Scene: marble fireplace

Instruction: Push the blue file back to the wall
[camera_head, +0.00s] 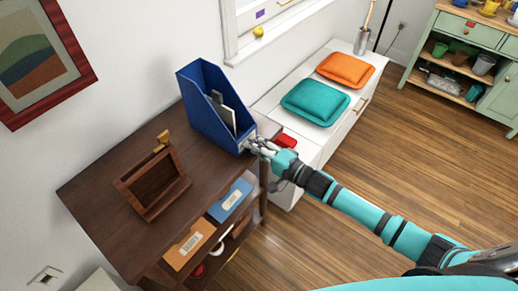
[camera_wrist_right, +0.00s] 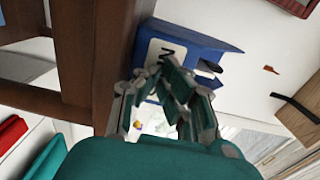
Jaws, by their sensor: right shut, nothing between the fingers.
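The blue file (camera_head: 205,112) is an upright open-topped holder with papers in it. It stands at the back right end of the dark wooden table (camera_head: 105,195), near the white wall. My right gripper (camera_head: 250,146) is shut and empty, with its fingertips at the front lower face of the file. In the right wrist view the shut fingers (camera_wrist_right: 170,75) are in front of the file's white label (camera_wrist_right: 158,52), on the blue face (camera_wrist_right: 195,40). I cannot tell for sure if they touch. The gap between file and wall is hard to judge. My left gripper is not in view.
A brown wooden holder (camera_head: 152,185) stands on the table left of the file. Blue (camera_head: 230,200) and orange (camera_head: 189,245) boxes sit on the shelf below. A white bench with teal (camera_head: 315,102) and orange (camera_head: 346,69) cushions is to the right. Wooden floor is clear.

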